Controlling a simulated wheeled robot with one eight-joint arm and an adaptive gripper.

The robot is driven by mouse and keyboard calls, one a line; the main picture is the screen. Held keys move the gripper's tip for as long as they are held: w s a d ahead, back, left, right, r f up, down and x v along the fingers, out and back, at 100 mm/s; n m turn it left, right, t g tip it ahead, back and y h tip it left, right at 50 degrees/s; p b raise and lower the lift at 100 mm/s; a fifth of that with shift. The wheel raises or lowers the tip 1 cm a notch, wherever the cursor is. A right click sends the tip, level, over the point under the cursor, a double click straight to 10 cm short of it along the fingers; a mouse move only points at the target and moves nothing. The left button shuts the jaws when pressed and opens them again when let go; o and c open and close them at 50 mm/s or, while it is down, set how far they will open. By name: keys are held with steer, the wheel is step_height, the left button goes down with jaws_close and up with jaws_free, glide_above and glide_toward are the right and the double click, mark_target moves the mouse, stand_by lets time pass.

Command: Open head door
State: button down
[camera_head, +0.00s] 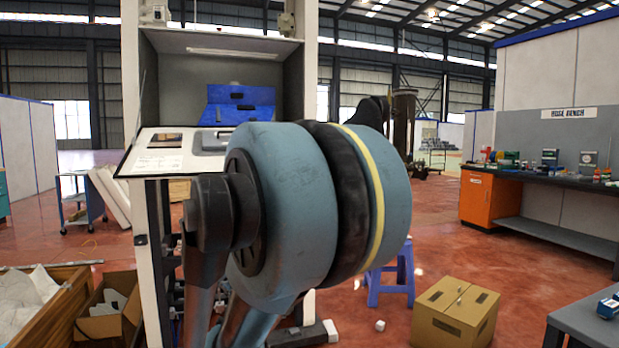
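The dispenser stands as a tall pale cabinet (131,80) left of centre. Its upper bay (185,85) faces me with its front open and its grey interior showing. A blue part (240,97) sits inside. A sloping panel (140,160) with a black edge juts forward at the bay's foot, bearing a paper sheet and a grey handle-like piece (209,141). I cannot tell whether this panel is the head door. My large blue arm joint covers the panel's right end and much of the cabinet below. My gripper's fingers cannot be made out; the arm hides that area.
A cardboard box (455,312) and blue stool (391,278) stand on the red floor to the right. An orange-ended workbench (490,199) is farther right. A wooden crate (62,312) and an open carton (108,322) are at lower left. Open floor lies between stool and bench.

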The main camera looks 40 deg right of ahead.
steer(key=w+d+r+n+g+h, duration=0.25)
steer(key=w+d+r+h, duration=0.3)
steer(key=d, duration=0.45)
steer(key=w+d+r+n+g+h, duration=0.1)
steer(key=w+d+r+g+h, duration=0.25)
steer(key=w+d+r, duration=0.5)
steer(key=w+d+r+n+g+h, duration=0.1)
steer(key=w+d+r+g+h, duration=0.3)
steer(key=d, duration=0.8)
steer(key=w+d+g+h, duration=0.3)
steer(key=w+g+h, duration=0.2)
steer(key=w+g, duration=0.1)
steer(key=shift+t, duration=0.3)
steer(key=shift+s+d+r, duration=0.8)
steer(key=shift+d+r, duration=0.15)
steer(key=shift+r, duration=0.85)
steer(key=shift+s+d+r, duration=0.75)
steer(key=shift+d+r, duration=0.15)
steer(key=shift+r, duration=0.95)
steer(key=shift+s+d+r, duration=0.8)
steer(key=shift+d+r, duration=0.15)
steer(key=shift+r, duration=0.85)
